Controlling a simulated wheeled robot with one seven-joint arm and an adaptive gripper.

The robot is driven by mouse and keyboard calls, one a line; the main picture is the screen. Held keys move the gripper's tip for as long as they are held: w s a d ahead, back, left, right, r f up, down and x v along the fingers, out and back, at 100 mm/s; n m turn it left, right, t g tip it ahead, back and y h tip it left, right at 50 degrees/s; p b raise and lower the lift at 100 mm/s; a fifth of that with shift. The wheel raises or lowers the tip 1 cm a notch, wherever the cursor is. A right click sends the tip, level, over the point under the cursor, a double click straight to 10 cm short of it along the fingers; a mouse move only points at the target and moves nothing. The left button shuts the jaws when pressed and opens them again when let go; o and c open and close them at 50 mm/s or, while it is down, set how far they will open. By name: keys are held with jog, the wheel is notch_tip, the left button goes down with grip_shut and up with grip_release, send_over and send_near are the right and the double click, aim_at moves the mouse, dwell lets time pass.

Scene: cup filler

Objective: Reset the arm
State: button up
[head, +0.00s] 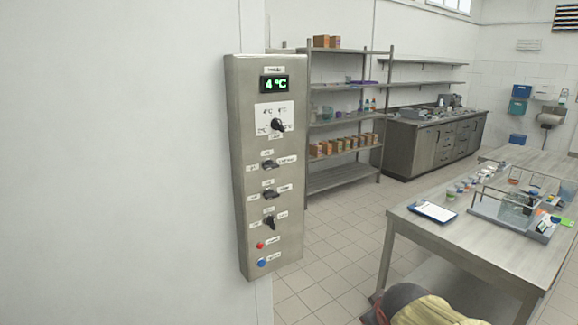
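My gripper is not in view. A rounded yellow and grey shape shows at the bottom edge, right of centre; I cannot tell whether it is part of my arm. A grey metal control panel (247,210) is fixed to the white wall at left of centre. Below the display are a selector dial (278,125), several smaller black knobs, a red button (260,245) and a blue button (261,262). The small labels are too small to read surely.
A metal table (400,213) at right holds a clipboard (433,211), small cups and a clear-walled fixture. Metal shelves (340,180) with boxes and a dark counter (410,150) stand behind. The tiled floor (325,240) between panel and table is clear.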

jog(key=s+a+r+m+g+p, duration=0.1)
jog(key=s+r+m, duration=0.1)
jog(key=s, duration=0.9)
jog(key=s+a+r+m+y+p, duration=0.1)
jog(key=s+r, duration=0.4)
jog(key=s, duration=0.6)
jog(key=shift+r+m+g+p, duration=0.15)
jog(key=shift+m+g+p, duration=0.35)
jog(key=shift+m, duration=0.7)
